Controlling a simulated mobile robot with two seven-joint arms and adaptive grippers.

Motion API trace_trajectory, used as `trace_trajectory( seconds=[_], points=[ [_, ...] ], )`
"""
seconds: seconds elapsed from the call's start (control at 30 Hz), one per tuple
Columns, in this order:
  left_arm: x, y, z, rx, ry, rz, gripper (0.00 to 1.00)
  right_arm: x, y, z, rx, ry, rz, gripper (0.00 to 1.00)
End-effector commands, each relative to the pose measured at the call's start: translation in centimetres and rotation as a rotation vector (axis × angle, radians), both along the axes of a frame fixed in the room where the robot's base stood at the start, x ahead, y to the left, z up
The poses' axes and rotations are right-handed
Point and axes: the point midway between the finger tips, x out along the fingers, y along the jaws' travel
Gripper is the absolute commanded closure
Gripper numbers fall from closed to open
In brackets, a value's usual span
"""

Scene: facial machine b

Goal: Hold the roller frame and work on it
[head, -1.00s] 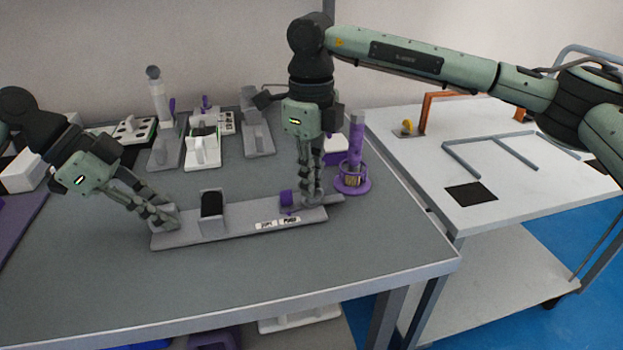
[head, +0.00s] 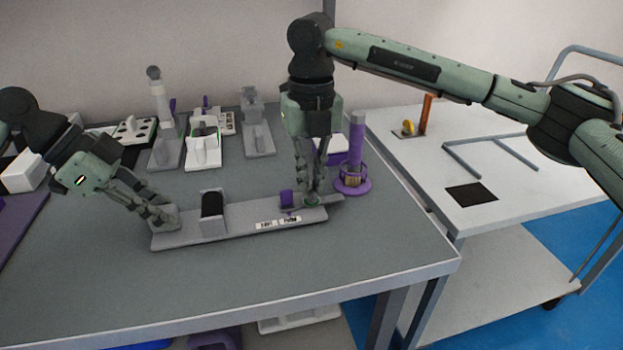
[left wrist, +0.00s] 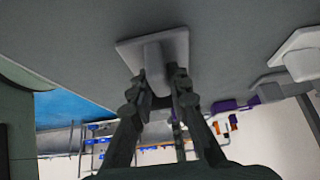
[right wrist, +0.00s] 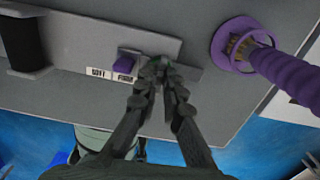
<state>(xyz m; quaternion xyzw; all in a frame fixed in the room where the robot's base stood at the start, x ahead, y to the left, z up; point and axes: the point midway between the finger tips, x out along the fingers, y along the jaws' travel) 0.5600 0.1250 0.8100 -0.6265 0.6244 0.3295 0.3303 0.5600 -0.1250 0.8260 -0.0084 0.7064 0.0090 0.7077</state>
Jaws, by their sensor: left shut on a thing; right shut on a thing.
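The roller frame (head: 240,224) is a long grey base lying on the table, with a black roller (head: 212,204), a purple block (head: 287,198) and two labels, SOFT and FIRM. The right wrist view shows its base (right wrist: 95,40). My left gripper (head: 168,218) is shut on a grey post (left wrist: 155,68) at the frame's left end. My right gripper (head: 312,196) points down and is shut on a small knob at the right end, beside the purple block. The fingers mostly hide the knob; a bit of green shows at their tips.
A purple stand (head: 355,178) with a brush stands close to the right of the frame. Several grey and white fixtures (head: 203,150) line the table's back. The front of the table is clear. A white cart (head: 500,208) stands to the right.

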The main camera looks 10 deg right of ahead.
Motion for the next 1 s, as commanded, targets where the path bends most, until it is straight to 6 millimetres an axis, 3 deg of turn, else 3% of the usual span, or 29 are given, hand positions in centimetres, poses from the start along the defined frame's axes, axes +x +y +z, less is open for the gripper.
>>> trace_trajectory(
  seconds=[0.6,0.63,0.7,1.0],
  points=[
    [-0.32,0.00,-0.60,0.007,0.012,-0.005,1.00,0.04,-0.03,0.04,0.000,-0.001,-0.041,1.00],
    [-0.32,0.00,-0.60,0.007,0.012,-0.005,1.00,0.04,-0.04,0.04,0.000,-0.001,-0.041,0.89],
    [-0.32,0.00,-0.61,0.007,0.013,-0.005,1.00,0.04,-0.04,0.03,0.000,-0.001,-0.040,0.83],
    [-0.29,0.00,-0.56,0.006,0.012,-0.003,1.00,0.02,-0.03,0.16,0.000,0.000,-0.039,0.83]
  ],
)
